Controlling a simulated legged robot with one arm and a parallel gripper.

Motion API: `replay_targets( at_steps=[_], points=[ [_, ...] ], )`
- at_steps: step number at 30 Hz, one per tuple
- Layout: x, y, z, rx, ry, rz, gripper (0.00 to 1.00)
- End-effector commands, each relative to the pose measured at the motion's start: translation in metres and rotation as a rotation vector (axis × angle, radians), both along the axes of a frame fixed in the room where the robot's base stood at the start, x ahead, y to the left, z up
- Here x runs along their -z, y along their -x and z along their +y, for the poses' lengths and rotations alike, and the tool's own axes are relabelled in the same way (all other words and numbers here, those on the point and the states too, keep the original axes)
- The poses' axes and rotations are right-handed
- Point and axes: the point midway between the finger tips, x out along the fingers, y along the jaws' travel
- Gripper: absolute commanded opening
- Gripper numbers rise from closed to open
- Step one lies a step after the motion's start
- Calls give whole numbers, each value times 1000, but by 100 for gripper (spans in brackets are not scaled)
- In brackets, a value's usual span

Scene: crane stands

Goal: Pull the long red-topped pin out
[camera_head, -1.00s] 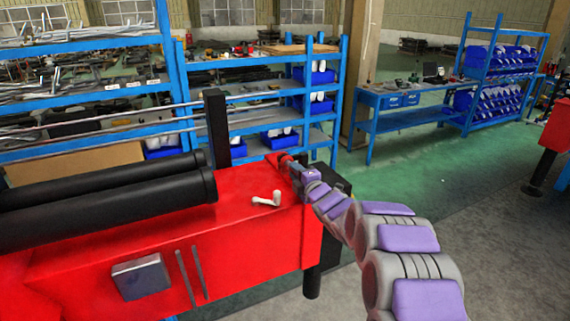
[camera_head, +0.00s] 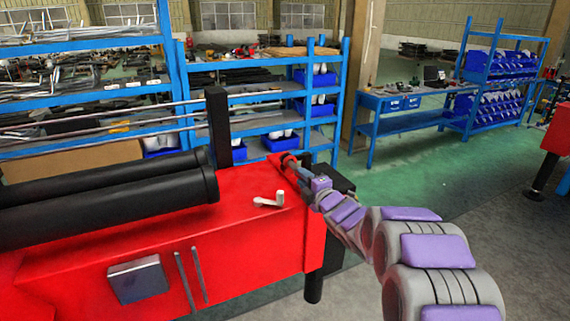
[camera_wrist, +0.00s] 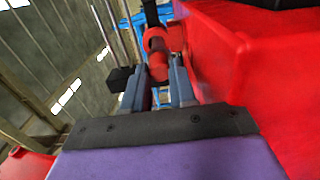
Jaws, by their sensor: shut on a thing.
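The red-topped pin (camera_wrist: 158,68) shows in the wrist view as a red rounded end between my two grey fingers, with a red collar (camera_wrist: 154,40) just beyond it. My gripper (camera_wrist: 159,76) is shut on this red end. In the head view my gripper (camera_head: 300,170) is at the back right corner of the red crane stand (camera_head: 235,235), with the red end (camera_head: 289,161) at its fingertips. The pin's shaft is hidden, so I cannot tell how much of it is out.
A white crank handle (camera_head: 270,199) lies on the stand's top, left of my arm. Blue shelves (camera_head: 260,90) are behind. Green floor lies open to the right.

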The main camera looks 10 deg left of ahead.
Motion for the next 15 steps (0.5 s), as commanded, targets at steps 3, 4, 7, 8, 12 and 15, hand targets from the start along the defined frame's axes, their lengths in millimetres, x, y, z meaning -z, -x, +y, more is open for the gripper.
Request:
replay_targets(
  at_steps=[3,4,7,8,12,15],
  points=[
    [3,5,-9,6,1,5,0],
    [2,6,-10,5,0,6,0],
    [4,7,-11,4,0,6,0],
    [4,7,-10,4,1,7,0],
    [5,12,-8,3,5,7,0],
    [5,16,-9,2,5,6,0]
  ],
)
